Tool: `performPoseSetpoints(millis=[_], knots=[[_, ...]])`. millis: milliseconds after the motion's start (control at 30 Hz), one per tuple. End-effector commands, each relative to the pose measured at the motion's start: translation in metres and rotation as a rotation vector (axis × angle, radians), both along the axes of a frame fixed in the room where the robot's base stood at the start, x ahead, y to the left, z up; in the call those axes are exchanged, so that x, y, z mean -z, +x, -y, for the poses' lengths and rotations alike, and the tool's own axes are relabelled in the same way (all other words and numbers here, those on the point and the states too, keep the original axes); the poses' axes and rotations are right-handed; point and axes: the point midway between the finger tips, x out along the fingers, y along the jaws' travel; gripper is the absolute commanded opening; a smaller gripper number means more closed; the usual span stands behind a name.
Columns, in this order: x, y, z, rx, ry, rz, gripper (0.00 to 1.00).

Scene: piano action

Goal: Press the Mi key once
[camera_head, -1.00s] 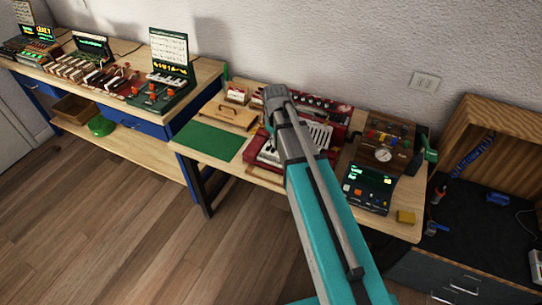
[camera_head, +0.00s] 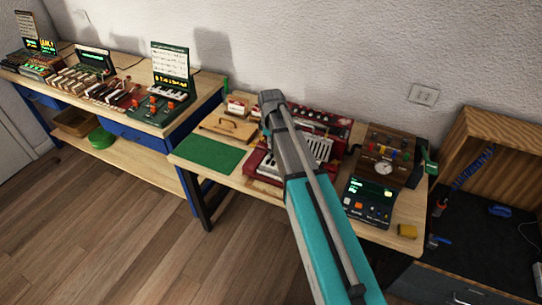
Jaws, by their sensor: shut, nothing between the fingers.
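No label reading Mi can be made out, so I cannot tell which key it is. A red keyboard unit (camera_head: 262,170) with pale keys (camera_head: 318,147) stands on the nearer table, partly hidden behind my arm. A green unit (camera_head: 150,117) with a small row of keys and a music sheet (camera_head: 170,60) stands on the left bench. A unit with pale wooden bars or keys (camera_head: 88,76) is farther left. My arm crosses the middle of the view and ends over the red unit. My gripper is not visible.
A green mat (camera_head: 212,155) and a wooden board with a handle (camera_head: 230,126) lie left of my arm. The floor in front is clear.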

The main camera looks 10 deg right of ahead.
Motion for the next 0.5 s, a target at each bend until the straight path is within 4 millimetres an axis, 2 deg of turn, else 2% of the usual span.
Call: performPoseSetpoints(millis=[500], knots=[[0.034,0.0,0.0,0.001,0.0,0.0,0.0]])
